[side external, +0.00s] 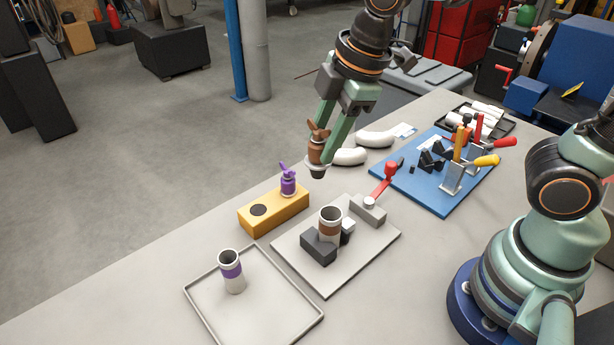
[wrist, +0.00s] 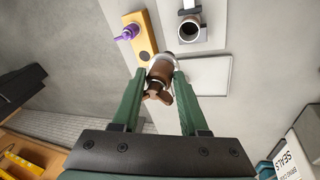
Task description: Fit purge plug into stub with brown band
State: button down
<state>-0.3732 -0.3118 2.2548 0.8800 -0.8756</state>
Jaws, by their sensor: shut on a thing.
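My gripper (side external: 328,148) is shut on a brown purge plug (side external: 316,150), which has a wing-shaped top and a dark lower end. The plug is in the air, above and behind the clamp plate, apart from the stub. In the wrist view the plug (wrist: 160,80) sits between the green fingers (wrist: 158,88). The stub with brown band (side external: 330,224) stands upright and open at the top on the grey plate (side external: 362,258), beside dark clamp blocks (side external: 318,246). The stub's open mouth also shows in the wrist view (wrist: 190,29).
A yellow block (side external: 284,212) holds a purple plug (side external: 288,182) beside an empty hole. A purple-banded stub (side external: 231,272) stands in a shallow tray (side external: 262,318). A red-handled clamp (side external: 386,184), white bent pipes (side external: 374,139) and a blue fixture board (side external: 412,188) lie to the right.

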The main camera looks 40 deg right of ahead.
notch_tip(320, 180, down, 6)
jog(key=s+d, duration=0.1)
jog(key=s, duration=0.1)
jog(key=shift+s+f, duration=0.15)
jog(key=shift+s, duration=0.1)
dwell(0.3)
jog(key=shift+f, duration=0.25)
dwell(0.5)
jog(key=shift+f, duration=1.05)
jog(key=shift+f, duration=0.85)
jog(key=shift+c, duration=1.7)
grip_release()
jog(key=shift+r, duration=0.1)
